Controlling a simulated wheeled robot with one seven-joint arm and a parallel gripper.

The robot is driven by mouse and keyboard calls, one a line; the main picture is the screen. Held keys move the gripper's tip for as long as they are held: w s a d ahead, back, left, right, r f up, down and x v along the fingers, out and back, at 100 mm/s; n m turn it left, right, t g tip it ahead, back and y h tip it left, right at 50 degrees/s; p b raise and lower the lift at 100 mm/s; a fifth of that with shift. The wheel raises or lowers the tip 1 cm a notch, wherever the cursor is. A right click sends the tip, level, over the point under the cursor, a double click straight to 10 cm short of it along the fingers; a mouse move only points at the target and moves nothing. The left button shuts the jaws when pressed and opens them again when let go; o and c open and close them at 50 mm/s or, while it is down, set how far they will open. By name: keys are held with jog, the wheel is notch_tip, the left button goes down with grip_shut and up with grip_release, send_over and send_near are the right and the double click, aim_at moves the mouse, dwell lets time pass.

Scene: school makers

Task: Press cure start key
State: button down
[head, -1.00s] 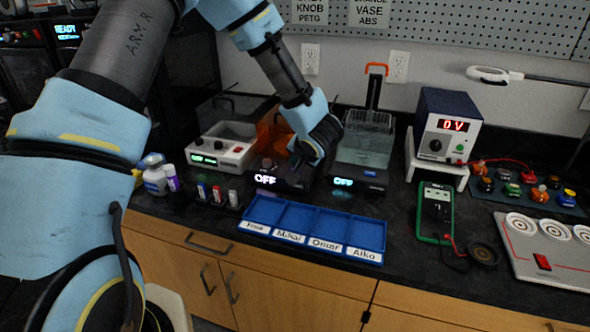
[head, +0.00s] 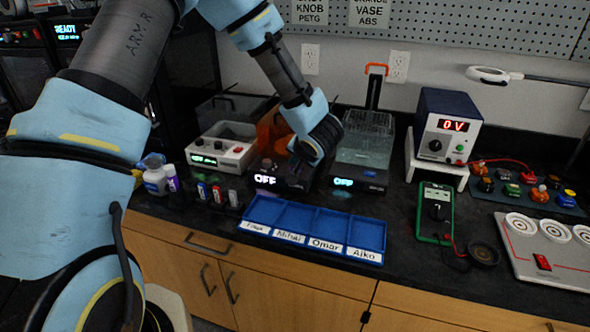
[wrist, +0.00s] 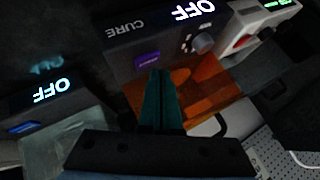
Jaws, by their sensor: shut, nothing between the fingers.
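The cure unit (head: 270,178) is a dark box with an orange hood and a lit OFF display, on the black counter in the head view. In the wrist view it shows upside down, with the label CURE (wrist: 124,28), an OFF display (wrist: 193,10) and a round knob (wrist: 203,43). A purple key (wrist: 147,59) sits on its front face. My gripper (wrist: 160,76) is shut and empty, its teal fingertips just beside the purple key; I cannot tell whether they touch. In the head view my wrist hides the fingers and the key.
A wash tank (head: 363,150) with its own OFF display stands right of the cure unit. A white control box (head: 222,147) stands left. A blue sorting tray (head: 315,222) and small bottles (head: 218,194) lie in front. A power supply (head: 447,125) is farther right.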

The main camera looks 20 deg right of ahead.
jog(key=shift+f, duration=0.15)
dwell(0.3)
jog(key=shift+f, duration=0.3)
jog(key=shift+f, duration=0.15)
dwell(0.4)
jog(key=shift+r+p, duration=0.6)
jog(key=shift+p, duration=0.45)
notch_tip(320, 180, up, 6)
jog(key=p, duration=0.7)
